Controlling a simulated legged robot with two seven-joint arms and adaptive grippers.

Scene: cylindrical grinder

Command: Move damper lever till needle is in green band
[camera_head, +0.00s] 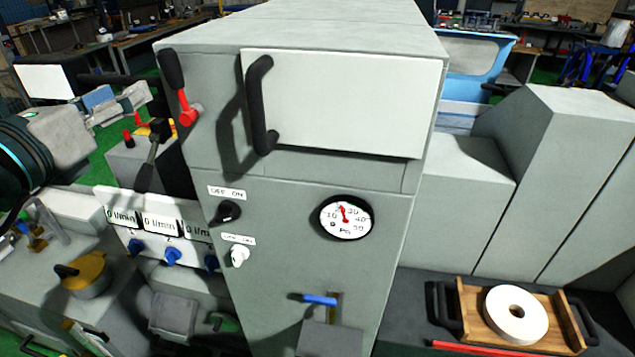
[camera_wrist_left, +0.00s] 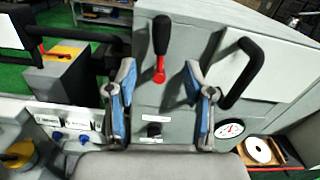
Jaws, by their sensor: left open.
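A lever with a black grip (camera_head: 172,70) and a red hub (camera_head: 188,114) sits on the upper left edge of the grey cabinet, grip pointing up. My left gripper (camera_head: 122,103) is open and empty, left of this lever. In the left wrist view the lever (camera_wrist_left: 160,48) shows beyond and between the spread fingertips (camera_wrist_left: 160,75), apart from them. A round white gauge (camera_head: 345,217) marked Pa is on the cabinet front. Its red needle points nearly straight up, near 20. I cannot make out a green band. My right gripper is not in view.
A black door handle (camera_head: 260,105) stands out right of the lever. Below are two knobs, a black one (camera_head: 226,212) and a white one (camera_head: 238,256), and a blue-handled valve (camera_head: 320,299). A wooden tray (camera_head: 467,307) holds a white wheel at lower right.

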